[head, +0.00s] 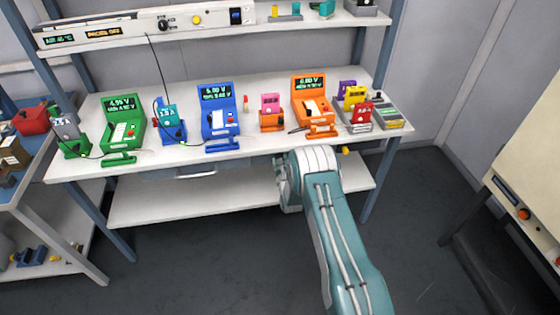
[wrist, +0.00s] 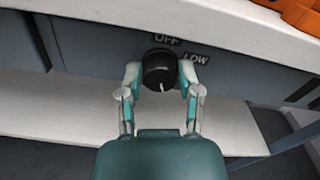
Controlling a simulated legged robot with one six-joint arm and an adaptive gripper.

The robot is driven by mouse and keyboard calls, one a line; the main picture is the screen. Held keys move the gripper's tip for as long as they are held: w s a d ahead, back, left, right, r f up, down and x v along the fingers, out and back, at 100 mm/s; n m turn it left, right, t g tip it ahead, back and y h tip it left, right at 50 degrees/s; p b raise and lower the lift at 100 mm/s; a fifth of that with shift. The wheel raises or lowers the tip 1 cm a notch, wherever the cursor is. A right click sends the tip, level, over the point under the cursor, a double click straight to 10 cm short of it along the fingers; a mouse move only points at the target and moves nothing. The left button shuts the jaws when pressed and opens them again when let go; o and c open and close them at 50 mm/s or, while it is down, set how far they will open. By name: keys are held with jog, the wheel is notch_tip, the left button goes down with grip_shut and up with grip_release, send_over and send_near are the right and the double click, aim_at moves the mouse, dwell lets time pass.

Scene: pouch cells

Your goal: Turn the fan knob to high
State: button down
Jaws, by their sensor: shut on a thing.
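The black round fan knob (wrist: 159,66) is on the grey front panel (wrist: 95,52) under the bench top in the wrist view. Its white pointer mark faces down toward me. The label OFF (wrist: 167,40) is above the knob, and LOW (wrist: 196,59) is at its upper right. Any label below the knob is hidden. My gripper (wrist: 160,75) is shut on the knob, one finger on its left and one on its right. In the head view my arm reaches the bench's front edge and hides the knob.
The white bench top (head: 262,142) holds a green power supply (head: 124,128), a blue one (head: 219,118) and an orange one (head: 313,105). A shelf panel (head: 120,31) above has another black knob. An orange thing (wrist: 299,14) is near the wrist view's top right. A lower shelf (head: 190,202) lies beneath.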

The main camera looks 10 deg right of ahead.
jog(key=shift+s+f, duration=0.2)
jog(key=shift+f, duration=0.3)
jog(key=shift+c, duration=1.5)
grip_release()
jog(key=shift+w+r, duration=0.1)
jog(key=shift+r, duration=0.1)
jog(key=shift+r, duration=0.1)
jog(key=s, duration=1.2)
